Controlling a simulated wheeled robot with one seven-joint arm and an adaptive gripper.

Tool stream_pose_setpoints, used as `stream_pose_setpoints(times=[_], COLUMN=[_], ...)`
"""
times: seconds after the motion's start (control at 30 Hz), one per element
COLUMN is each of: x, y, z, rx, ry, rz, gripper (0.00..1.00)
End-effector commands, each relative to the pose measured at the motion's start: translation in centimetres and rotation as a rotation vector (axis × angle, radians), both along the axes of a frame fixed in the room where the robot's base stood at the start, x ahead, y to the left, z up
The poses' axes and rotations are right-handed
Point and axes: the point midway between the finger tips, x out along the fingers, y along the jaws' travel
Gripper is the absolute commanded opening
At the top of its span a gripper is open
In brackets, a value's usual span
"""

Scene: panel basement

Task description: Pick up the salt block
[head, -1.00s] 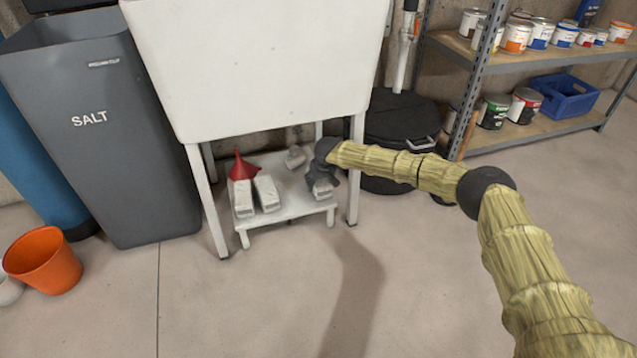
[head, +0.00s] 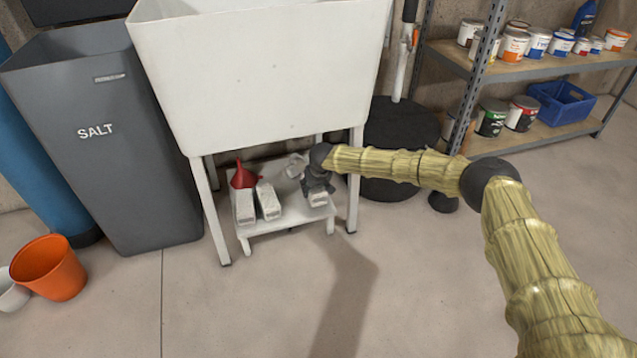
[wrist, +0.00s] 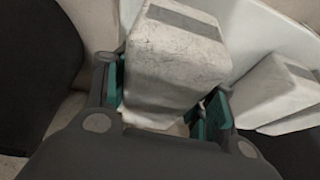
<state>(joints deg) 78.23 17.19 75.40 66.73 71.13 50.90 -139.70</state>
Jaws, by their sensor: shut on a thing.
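A white salt block (wrist: 172,65) with a grey band fills the middle of the wrist view, between the two green-padded fingers of my gripper (wrist: 165,100). My gripper is shut on it. In the head view my gripper (head: 316,184) is over the right part of the low white stand (head: 285,222), under the sink, and partly covers the held block (head: 318,199). I cannot tell whether the block is clear of the stand. Two more white blocks stand at the left of the stand, one (head: 268,200) beside the other (head: 245,207). A neighbouring block (wrist: 280,92) shows at the right of the wrist view.
A red funnel (head: 243,177) is behind the left blocks. The white sink (head: 260,80) and its legs close in above and around the stand. A grey SALT bin (head: 110,150) stands left, an orange bucket (head: 48,268) farther left. A black round container (head: 400,135) is behind my arm.

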Motion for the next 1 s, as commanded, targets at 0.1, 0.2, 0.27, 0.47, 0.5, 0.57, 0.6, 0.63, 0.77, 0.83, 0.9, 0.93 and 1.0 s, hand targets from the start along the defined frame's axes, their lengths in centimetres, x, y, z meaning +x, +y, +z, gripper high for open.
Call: stream_pose_setpoints(times=[0.1, 0.2, 0.27, 0.47, 0.5, 0.57, 0.6, 0.63, 0.77, 0.83, 0.9, 0.93, 1.0], x=[-1.5, -3.2, -4.2, -7.3, -7.8, -8.5, -8.9, -9.1, -10.0, -10.3, -10.5, -10.6, -10.6], y=[1.3, 2.5, 3.2, 5.4, 5.7, 6.1, 6.4, 6.6, 7.2, 7.4, 7.5, 7.6, 7.6], z=[1.0, 1.3, 1.4, 1.6, 1.7, 1.7, 1.6, 1.7, 1.6, 1.6, 1.6, 1.6, 1.6], rx=[0.001, 0.001, 0.0, 0.001, 0.001, 0.001, 0.0, 0.001, 0.001, 0.001, 0.001, 0.001, 0.001], ry=[-0.005, -0.005, -0.004, -0.005, -0.005, -0.004, -0.004, -0.005, -0.004, -0.004, -0.004, -0.004, -0.004], rz=[0.005, 0.005, 0.005, 0.005, 0.004, 0.003, 0.003, 0.002, 0.002, 0.002, 0.001, 0.0, 0.0], gripper=[0.0, 0.0, 0.0, 0.0, 0.0, 0.0, 0.0, 0.0, 0.0, 0.0, 0.0, 0.0, 0.0])
